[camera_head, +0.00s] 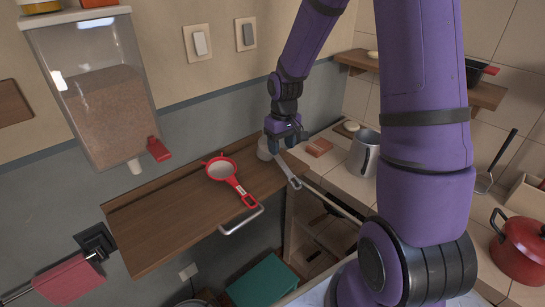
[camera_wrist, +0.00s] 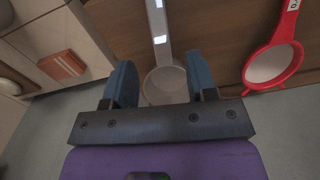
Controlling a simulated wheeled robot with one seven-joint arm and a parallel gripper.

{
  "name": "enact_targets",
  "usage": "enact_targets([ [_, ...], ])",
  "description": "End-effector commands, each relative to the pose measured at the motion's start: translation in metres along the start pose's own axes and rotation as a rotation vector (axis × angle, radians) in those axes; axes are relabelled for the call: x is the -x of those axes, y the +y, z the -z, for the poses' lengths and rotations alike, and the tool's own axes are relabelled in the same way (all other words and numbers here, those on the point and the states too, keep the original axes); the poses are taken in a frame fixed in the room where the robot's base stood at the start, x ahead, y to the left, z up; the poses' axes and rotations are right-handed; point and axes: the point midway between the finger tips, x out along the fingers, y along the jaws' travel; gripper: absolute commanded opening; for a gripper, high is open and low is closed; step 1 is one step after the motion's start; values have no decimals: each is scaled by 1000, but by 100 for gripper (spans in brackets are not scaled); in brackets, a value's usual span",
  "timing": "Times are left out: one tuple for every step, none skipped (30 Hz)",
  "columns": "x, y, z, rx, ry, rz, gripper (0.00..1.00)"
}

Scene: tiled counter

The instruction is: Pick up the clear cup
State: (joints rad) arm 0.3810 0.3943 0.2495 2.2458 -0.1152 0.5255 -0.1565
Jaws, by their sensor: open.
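The clear cup (camera_wrist: 165,83) is a small, see-through, round-rimmed cup. In the wrist view it shows between my fingertips, with a long pale handle-like strip running up from it. In the head view a pale part of the cup (camera_head: 263,150) shows at the left of my gripper, near the right end of the wooden shelf. My gripper (camera_head: 284,143) is open, and its two blue fingers also show in the wrist view (camera_wrist: 161,82), one on each side of the cup. I cannot tell whether either finger touches it. My fingers hide part of the cup in the head view.
A red strainer (camera_head: 221,170) lies on the wooden shelf (camera_head: 160,222), left of the cup. A metal pot (camera_head: 363,152) and a reddish block (camera_head: 319,147) stand on the tiled counter to the right. A grain dispenser (camera_head: 103,112) hangs above the shelf's left part.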

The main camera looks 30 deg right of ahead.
Motion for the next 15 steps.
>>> enact_targets([
  [-6,0,-1,1,-3,1,52],
  [-8,0,-1,1,-3,1,52],
  [-10,0,0,1,-2,0,52],
  [-12,0,0,1,-1,0,52],
  [-13,0,0,1,0,0,52],
  [-15,0,-1,1,-1,0,52],
  [-17,-1,-1,1,-1,0,52],
  [-20,-1,-2,1,-2,0,52],
  [-25,-1,-2,1,-3,1,52],
  [-29,-2,-3,1,-3,1,52],
  [-34,-2,-4,1,-4,1,52],
  [-40,-2,-5,1,-3,1,52],
  [-44,-2,-6,1,-4,1,52],
  [-48,-2,-6,1,-4,1,52],
  [-53,-2,-5,1,-2,1,52],
])
